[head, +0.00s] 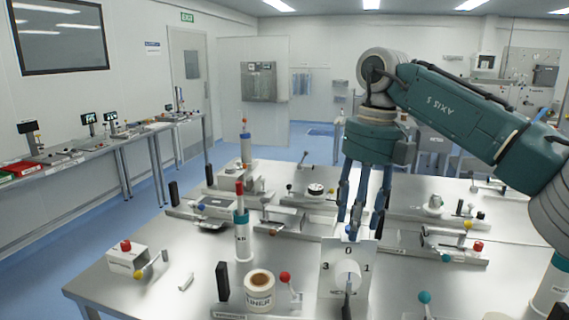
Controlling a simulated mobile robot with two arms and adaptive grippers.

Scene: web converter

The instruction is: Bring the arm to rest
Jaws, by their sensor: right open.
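My right arm comes in from the right, bends at a teal elbow and points down. My right gripper (352,232) hangs with its blue fingers spread just behind and above a white dial plate (333,284) marked 3, 0 and 1. The gripper is open, and I see nothing between its fingers. The fingertips are partly hidden by the plate's top edge, so I cannot tell if they touch it. The plate carries a round white knob (341,276). My left gripper is not in the view.
The metal table (205,262) holds a labelled roll (260,290), a red-topped cylinder (242,236), a white box with a red button (127,258), a red-knobbed lever (286,279) and several fixtures. Bare table shows at the front left. A side bench (75,157) runs along the left wall.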

